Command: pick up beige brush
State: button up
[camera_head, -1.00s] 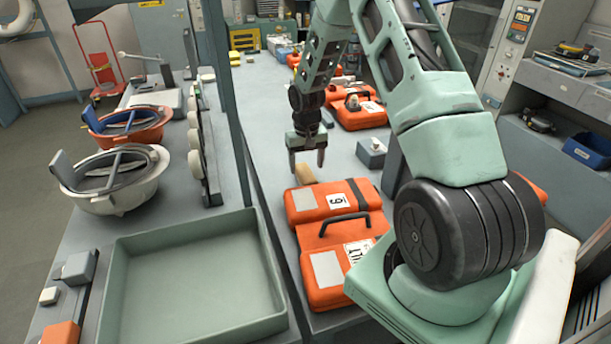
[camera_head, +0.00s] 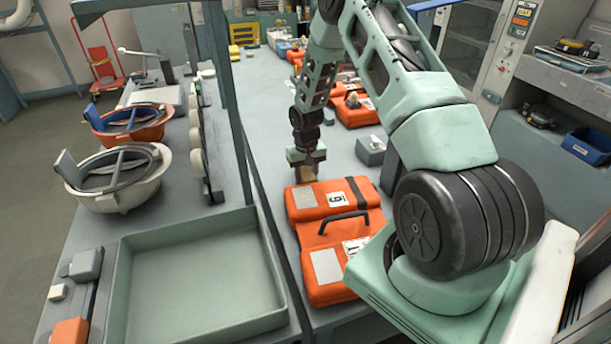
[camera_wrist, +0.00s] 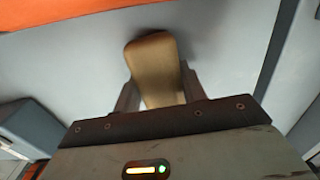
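The beige brush (camera_wrist: 155,65) lies on the grey bench top just behind the orange cases. In the wrist view its rounded end points toward the top, and its lower part is hidden by my gripper. My gripper (camera_wrist: 158,92) is down over the brush, with one dark finger on each side of it. The fingers look spread, though contact with the brush is hard to judge. In the head view my gripper (camera_head: 307,165) covers much of the brush (camera_head: 309,178).
An orange case (camera_head: 326,192) with a black strap lies just in front of the brush, with another beside it. A small grey box (camera_head: 370,150) stands to the right. A frame post (camera_head: 225,110) rises to the left. An empty green tray (camera_head: 200,225) stands front left.

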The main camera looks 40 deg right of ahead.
jog(key=shift+c, duration=1.1)
jog(key=shift+r, duration=0.1)
